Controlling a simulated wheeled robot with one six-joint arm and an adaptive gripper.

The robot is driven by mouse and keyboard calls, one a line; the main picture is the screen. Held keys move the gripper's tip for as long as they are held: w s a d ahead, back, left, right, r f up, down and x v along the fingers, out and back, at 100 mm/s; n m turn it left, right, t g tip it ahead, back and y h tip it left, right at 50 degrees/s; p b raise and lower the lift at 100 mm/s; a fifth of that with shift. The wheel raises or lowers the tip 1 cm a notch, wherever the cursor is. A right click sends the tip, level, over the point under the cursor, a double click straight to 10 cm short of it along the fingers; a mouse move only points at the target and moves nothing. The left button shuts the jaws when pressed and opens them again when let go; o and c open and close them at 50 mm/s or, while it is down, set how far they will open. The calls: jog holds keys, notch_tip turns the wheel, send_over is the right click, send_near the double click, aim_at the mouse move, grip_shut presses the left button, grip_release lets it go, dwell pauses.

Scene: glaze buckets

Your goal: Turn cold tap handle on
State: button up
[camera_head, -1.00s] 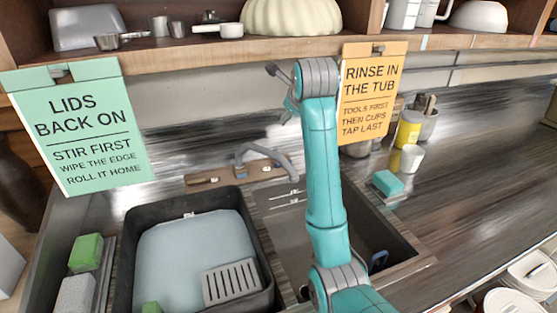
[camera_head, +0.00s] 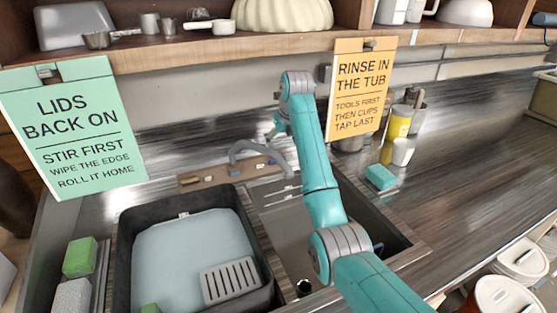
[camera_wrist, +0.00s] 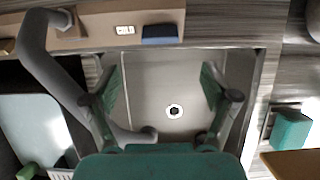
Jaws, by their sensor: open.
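The tap has a curved grey spout (camera_head: 250,150) rising from a wooden back plate (camera_head: 215,176) behind the sink. In the wrist view the spout (camera_wrist: 50,62) curves down the left side. A dark blue handle (camera_wrist: 160,33) is on the plate at the top of that view, beside a small white label (camera_wrist: 125,30). My gripper (camera_wrist: 162,85) is open and empty, with its two fingers spread over the sink basin. The blue handle lies beyond the fingertips in the picture, with no visible contact. My arm hides part of the tap's right side in the head view.
A black tub (camera_head: 127,245) of pale water stands in the left of the sink, with a grey slotted piece (camera_head: 229,281). A teal sponge (camera_head: 380,177) and white cup (camera_head: 402,151) are at right. Hanging signs (camera_head: 362,88) and a shelf (camera_head: 180,55) are above.

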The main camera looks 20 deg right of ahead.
jog(key=x, duration=1)
jog(key=shift+w+f, duration=0.1)
jog(key=c, duration=1.2)
